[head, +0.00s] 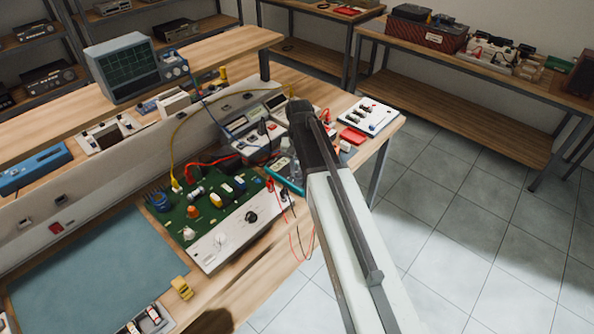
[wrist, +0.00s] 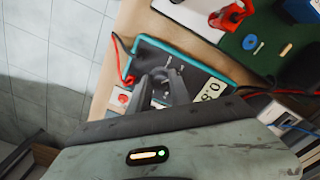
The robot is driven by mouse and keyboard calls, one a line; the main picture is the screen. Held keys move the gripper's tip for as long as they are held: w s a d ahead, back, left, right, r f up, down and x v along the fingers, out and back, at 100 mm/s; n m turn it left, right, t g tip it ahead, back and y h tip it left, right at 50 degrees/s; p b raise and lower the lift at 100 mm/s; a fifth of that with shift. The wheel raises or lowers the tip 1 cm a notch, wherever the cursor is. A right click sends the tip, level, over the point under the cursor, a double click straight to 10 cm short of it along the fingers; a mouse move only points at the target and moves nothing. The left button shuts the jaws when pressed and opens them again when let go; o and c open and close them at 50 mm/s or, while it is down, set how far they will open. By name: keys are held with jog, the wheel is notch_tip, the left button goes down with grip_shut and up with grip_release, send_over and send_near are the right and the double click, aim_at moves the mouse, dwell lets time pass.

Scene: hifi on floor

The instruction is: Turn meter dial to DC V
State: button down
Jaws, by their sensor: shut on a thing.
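The meter (wrist: 148,52) has a dark face and a teal rim. It lies on the wooden bench in the wrist view, with its pale display (wrist: 211,90) to the right of my fingers. In the head view my fingertips are hidden behind my arm.
Red and black leads (wrist: 120,58) run from the meter's left side. A green circuit board (head: 205,203) with a white front panel lies close by. A blue mat (head: 95,265) covers the bench at left. An oscilloscope (head: 125,68) stands behind. The tiled floor at right is clear.

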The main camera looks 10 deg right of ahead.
aim_at(299, 173)
jog(key=shift+m, duration=0.6)
jog(key=c, duration=1.2)
grip_release()
jog(key=shift+d, duration=0.1)
notch_tip(299, 173, up, 8)
jog(key=p, duration=0.8)
jog(key=shift+f, duration=0.1)
jog(key=shift+s, duration=0.1)
